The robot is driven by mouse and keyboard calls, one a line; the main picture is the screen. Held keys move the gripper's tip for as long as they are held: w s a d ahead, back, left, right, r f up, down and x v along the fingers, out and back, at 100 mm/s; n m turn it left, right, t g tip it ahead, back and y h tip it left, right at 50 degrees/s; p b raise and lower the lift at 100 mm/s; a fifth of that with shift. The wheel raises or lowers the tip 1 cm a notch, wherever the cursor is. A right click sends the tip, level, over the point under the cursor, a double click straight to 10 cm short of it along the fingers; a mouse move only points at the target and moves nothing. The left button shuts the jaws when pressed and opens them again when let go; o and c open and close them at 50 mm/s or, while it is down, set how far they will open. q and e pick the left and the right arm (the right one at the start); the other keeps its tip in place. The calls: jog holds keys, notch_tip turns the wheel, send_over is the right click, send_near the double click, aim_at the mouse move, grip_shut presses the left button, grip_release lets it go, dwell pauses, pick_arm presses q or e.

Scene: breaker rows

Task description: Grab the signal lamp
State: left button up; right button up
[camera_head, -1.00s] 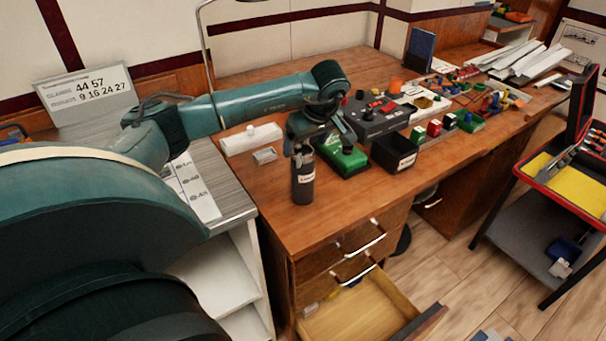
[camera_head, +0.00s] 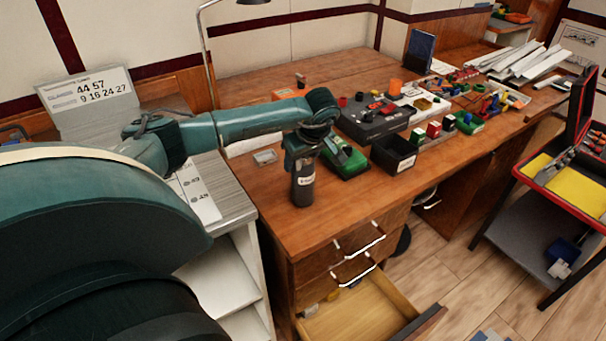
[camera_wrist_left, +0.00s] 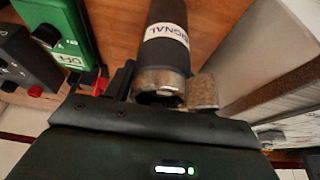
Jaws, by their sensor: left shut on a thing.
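The signal lamp (camera_head: 303,187) is a dark grey cylinder with a white label, upright on the wooden bench near its front left edge. In the left wrist view the lamp (camera_wrist_left: 165,45) shows a white band reading "SIGNAL" and a worn metal end close to the gripper. My left gripper (camera_head: 304,158) is at the lamp's upper end, which it hides in the head view. In the wrist view its fingers (camera_wrist_left: 163,88) lie on either side of that end, shut on it. My right gripper is not in view.
A green device (camera_head: 346,160) stands close behind and right of the lamp. A black bin (camera_head: 394,154) and a dark control box (camera_head: 375,119) are farther right. A drawer (camera_head: 360,312) hangs open below the bench front. Bench surface right of the lamp's front is clear.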

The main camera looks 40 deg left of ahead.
pick_arm(q)
grip_shut()
dwell(0.3)
jog(key=shift+r, duration=0.1)
